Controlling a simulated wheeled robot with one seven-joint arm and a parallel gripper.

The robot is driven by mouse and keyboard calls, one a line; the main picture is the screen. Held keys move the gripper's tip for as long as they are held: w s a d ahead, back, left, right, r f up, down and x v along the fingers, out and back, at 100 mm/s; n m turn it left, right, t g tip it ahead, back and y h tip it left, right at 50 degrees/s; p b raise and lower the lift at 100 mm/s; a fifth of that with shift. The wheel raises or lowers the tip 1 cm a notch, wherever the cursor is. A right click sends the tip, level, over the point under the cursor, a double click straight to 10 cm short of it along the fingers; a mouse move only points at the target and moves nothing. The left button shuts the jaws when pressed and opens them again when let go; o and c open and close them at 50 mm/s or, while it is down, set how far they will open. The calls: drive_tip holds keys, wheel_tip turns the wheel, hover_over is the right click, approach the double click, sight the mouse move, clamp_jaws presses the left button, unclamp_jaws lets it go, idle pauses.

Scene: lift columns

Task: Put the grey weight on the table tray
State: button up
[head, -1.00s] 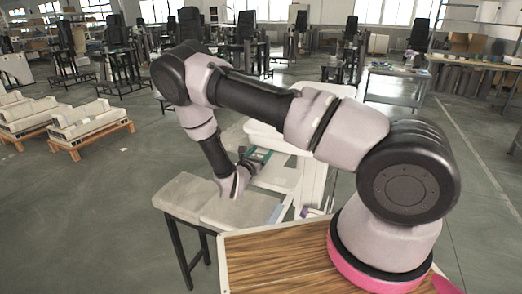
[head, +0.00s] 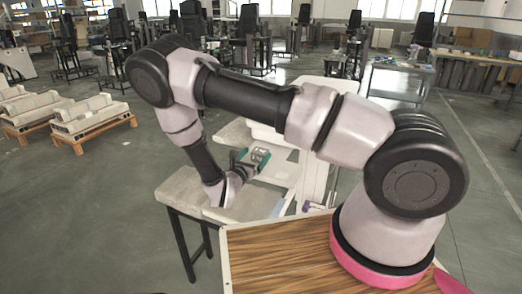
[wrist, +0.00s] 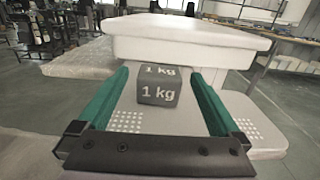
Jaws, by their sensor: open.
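The grey weight (wrist: 158,88), a small dark cube marked 1 kg, sits on a white perforated shelf (wrist: 125,120) in the wrist view. My gripper (wrist: 159,74) is open, with one teal finger on each side of the weight and gaps on both sides. In the head view my gripper (head: 252,160) is low over the white shelf (head: 280,172), and I cannot make out the weight there. A grey table (head: 180,188) stands to the left of the shelf. I cannot tell for sure which surface is the table tray.
A thick white slab (wrist: 190,38) overhangs behind the weight. A white column (head: 318,185) rises beside the shelf. A wooden top (head: 275,258) lies in front, below my arm. Loaded pallets (head: 90,120) stand on the floor at left, with open floor between.

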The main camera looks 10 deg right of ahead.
drive_tip(key=v, duration=0.5)
drive_tip(key=s+d+r+m+g+y, duration=0.1)
drive_tip(key=s+d+r+m+g, duration=0.3)
drive_tip(key=d+r+m+g, duration=0.45)
drive_tip(key=s+d+r+m+g+y, duration=0.1)
drive_tip(key=s+d+r+m+g, duration=0.4)
drive_tip(key=r+m, duration=0.65)
drive_tip(key=s+r+m+t+y, duration=0.3)
drive_tip(key=s+r+m+y, duration=0.2)
drive_tip(key=r, duration=0.6)
drive_tip(key=s+r+m+t+y, duration=0.3)
drive_tip(key=s+r+m+y, duration=0.2)
drive_tip(key=r, duration=0.5)
drive_tip(key=s+m, duration=0.2)
drive_tip(key=m, duration=0.1)
drive_tip(key=shift+r+y, duration=0.3)
drive_tip(key=shift+r, duration=0.1)
drive_tip(key=shift+a, duration=0.15)
